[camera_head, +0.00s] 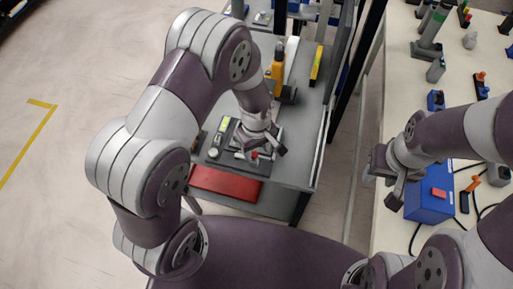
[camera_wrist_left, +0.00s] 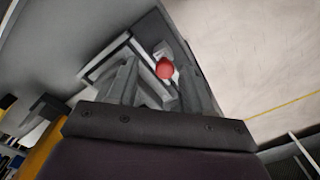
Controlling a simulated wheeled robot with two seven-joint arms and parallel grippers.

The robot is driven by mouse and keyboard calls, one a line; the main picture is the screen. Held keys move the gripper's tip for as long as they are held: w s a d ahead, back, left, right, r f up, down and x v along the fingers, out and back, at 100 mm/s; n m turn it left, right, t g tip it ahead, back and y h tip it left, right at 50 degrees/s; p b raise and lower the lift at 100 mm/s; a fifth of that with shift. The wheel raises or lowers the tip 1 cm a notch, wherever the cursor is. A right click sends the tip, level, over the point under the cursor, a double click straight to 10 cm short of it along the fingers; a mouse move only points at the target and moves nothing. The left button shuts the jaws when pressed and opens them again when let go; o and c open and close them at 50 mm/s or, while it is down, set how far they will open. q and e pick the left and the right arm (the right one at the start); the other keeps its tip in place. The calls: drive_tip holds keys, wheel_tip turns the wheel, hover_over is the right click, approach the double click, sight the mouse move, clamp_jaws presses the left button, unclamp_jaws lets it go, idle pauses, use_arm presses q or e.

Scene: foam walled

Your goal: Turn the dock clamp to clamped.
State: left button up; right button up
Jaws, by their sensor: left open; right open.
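A red knob (camera_wrist_left: 165,69) on a pale grey bracket-like fixture (camera_wrist_left: 110,60) looks like the dock clamp's handle. In the left wrist view it sits between my open left fingers (camera_wrist_left: 158,85), close to the right finger; I cannot tell whether they touch. In the head view the red knob (camera_head: 254,155) shows just below my left gripper (camera_head: 266,150), over the grey cart. My left gripper hides much of the fixture, so its setting cannot be read. My right gripper (camera_head: 384,182) is open and empty, beside the right table.
A red block (camera_head: 225,186) lies at the cart's (camera_head: 299,130) near edge. Yellow items (camera_head: 317,62) stand farther back. A blue box (camera_head: 430,203) is on the right table, close to my right gripper.

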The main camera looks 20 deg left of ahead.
use_arm(q)
drive_tip(key=shift+s+f, duration=0.1)
drive_tip(key=shift+f, duration=0.35)
drive_tip(key=shift+a+f, duration=0.15)
drive_tip(key=shift+a, duration=0.4)
drive_tip(key=shift+d, duration=0.25)
drive_tip(key=c, duration=0.7)
clamp_jaws()
use_arm(e)
drive_tip(key=shift+s+a+r, duration=0.15)
drive_tip(key=shift+a+r, duration=0.15)
drive_tip(key=shift+a, duration=0.15)
